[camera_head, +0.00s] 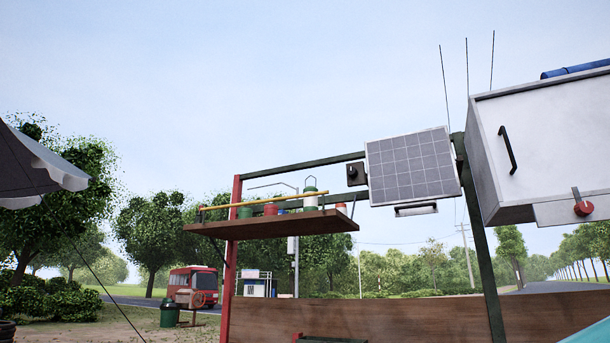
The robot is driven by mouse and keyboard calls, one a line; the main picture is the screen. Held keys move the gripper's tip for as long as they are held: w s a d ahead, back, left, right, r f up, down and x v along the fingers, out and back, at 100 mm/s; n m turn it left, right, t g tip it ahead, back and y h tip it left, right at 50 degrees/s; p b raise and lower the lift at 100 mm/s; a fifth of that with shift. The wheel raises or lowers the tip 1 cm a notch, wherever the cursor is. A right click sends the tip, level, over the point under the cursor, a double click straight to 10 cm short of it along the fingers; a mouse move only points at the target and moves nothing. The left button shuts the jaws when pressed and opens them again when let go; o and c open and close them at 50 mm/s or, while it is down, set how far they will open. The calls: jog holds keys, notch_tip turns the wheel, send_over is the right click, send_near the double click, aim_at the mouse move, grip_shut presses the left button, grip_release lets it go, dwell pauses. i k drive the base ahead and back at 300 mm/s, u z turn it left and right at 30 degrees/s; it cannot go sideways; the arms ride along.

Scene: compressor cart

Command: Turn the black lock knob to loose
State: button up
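A small black knob (351,173) sits on a dark square plate (361,174) at the left edge of a tilted solar panel (412,168). It looks like the black lock knob, but it is too small here to tell which way it is turned. The panel is mounted on a dark green frame bar and has a handle (416,209) along its lower edge. My gripper is not in view.
A wooden shelf (270,224) with several cans hangs left of the panel. A white cabinet (550,135) with a black handle and a red knob (583,208) is at the right. A green post (480,240) stands between. Wooden boards (360,318) cross below.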

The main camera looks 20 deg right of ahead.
aim_at(352, 172)
jog(key=u, duration=0.2)
jog(key=i, duration=0.85)
jog(key=z, duration=0.15)
